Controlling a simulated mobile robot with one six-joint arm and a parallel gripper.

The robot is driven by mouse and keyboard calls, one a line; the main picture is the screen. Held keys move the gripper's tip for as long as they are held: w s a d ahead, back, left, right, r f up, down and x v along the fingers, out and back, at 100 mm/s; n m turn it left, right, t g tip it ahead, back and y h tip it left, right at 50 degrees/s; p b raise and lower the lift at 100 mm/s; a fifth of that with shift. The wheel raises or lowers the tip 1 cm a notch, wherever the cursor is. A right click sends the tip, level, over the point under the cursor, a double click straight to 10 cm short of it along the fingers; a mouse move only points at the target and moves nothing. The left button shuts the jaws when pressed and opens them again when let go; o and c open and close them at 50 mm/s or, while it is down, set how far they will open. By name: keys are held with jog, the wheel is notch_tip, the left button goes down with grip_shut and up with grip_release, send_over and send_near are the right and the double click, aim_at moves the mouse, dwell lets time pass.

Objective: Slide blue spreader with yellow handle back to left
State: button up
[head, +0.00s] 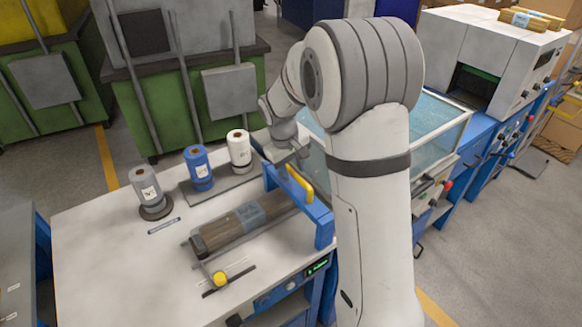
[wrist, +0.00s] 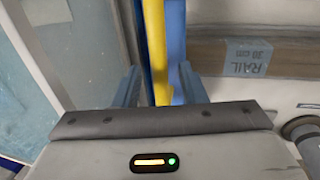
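The blue spreader (head: 322,222) stands across the right side of the white bench top, close to the right end of the wooden rail. Its yellow handle (head: 300,187) runs along its top. My gripper (head: 292,160) is over the far part of the handle, partly hidden by my arm in the head view. In the wrist view the yellow handle (wrist: 157,50) passes between my two fingers (wrist: 158,85), with small gaps on both sides. The blue spreader (wrist: 176,40) shows just right of the handle. The fingers look open, around the handle but not clamped on it.
The dark wooden rail (head: 245,222), labelled "RAIL 30 cm", lies left of the spreader. Grey (head: 146,187), blue (head: 198,167) and white (head: 239,150) rolls stand at the back. A yellow knob (head: 219,278) is near the front.

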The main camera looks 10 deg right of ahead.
jog(key=shift+f, duration=0.1)
jog(key=shift+c, duration=0.6)
grip_shut()
jog(key=shift+a, duration=0.15)
jog(key=shift+s, duration=0.15)
